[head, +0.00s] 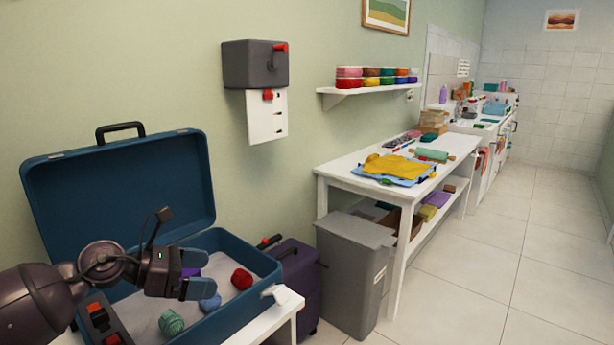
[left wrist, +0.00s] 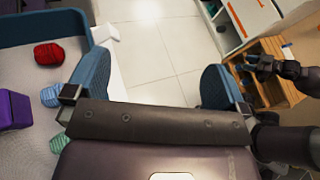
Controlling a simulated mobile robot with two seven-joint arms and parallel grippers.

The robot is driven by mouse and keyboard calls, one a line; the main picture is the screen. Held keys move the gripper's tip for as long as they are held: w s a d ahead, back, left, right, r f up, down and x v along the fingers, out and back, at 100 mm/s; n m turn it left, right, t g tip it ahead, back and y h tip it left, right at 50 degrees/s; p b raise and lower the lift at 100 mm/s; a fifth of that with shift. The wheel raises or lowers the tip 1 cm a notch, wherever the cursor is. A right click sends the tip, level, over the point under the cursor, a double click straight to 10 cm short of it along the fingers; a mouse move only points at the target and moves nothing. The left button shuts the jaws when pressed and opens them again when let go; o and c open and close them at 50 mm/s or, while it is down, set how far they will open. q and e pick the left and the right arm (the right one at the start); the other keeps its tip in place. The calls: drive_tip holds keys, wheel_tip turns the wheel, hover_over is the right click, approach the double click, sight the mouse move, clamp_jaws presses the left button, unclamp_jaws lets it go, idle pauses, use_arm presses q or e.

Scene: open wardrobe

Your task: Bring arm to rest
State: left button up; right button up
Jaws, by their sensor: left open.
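My left gripper (head: 207,273) is over the open blue suitcase (head: 247,257), coming in from the left. Its two blue fingers are apart with nothing between them; the left wrist view also shows them spread (left wrist: 155,82). In the suitcase lie a red rolled item (head: 242,279), a blue one (head: 211,302), a green one (head: 171,322) and a purple one (left wrist: 15,108), which is partly hidden by the gripper in the head view. My right gripper (left wrist: 264,66) shows small at the right of the left wrist view; its jaws are too unclear to read.
The suitcase lid stands up against the wall. A grey bin (head: 350,270) and a purple suitcase (head: 297,282) stand to the right. Beyond is a white table (head: 340,170) with folded cloths. A grey wall box (head: 250,65) hangs above. The floor at right is clear.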

use_arm(q)
drive_tip(key=s+a+f+m+t+y+p, duration=0.1)
drive_tip(key=s+f+m+y, duration=0.3)
drive_tip(key=s+f+m, duration=0.4)
drive_tip(key=s+a+f+m+t+y+p, duration=0.2)
drive_tip(key=s+f+m, duration=0.6)
drive_tip(key=s, duration=0.7)
drive_tip(key=s+a+f+m+t+y+p, duration=0.1)
drive_tip(key=s+a+f+m+y, duration=0.3)
drive_tip(key=s+f+m, duration=0.5)
drive_tip(key=s+f+t+y, duration=0.1)
drive_tip(key=s+y, duration=0.1)
drive_tip(key=shift+s+y, duration=0.15)
drive_tip(key=shift+y, duration=0.15)
drive_tip(key=shift+a, duration=0.1)
